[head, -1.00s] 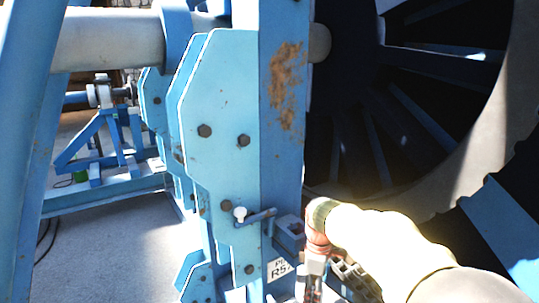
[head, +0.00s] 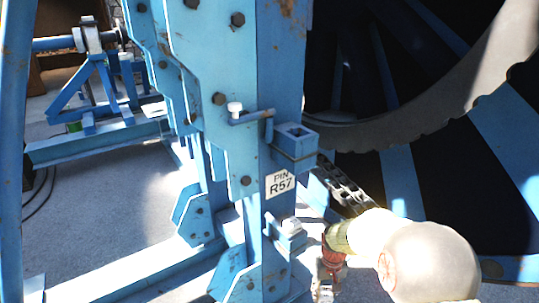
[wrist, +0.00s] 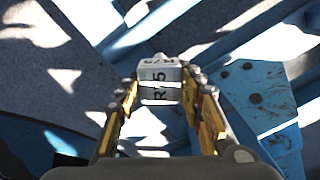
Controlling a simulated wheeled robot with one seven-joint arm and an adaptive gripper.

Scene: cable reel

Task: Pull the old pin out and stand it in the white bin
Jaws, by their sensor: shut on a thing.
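In the wrist view my gripper (wrist: 163,88) is shut on a pale grey block-like end of the pin (wrist: 158,72), which carries dark lettering that reads like "R-5". The fingers press on both sides of it. How far the pin extends below is hidden. In the head view my gripper (head: 326,292) is low, right of the blue post, and partly cut off by the bottom edge. The post bears a white "PIN R57" label (head: 280,183). Above the label is a square blue socket (head: 296,133) with a dark opening. No white bin is in view.
A smaller bracket (head: 288,236) juts from the post close to my wrist. A latch with a white knob (head: 235,108) sits by the upper socket. The large reel (head: 425,110) fills the right. Open grey floor (head: 110,205) lies left of the post.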

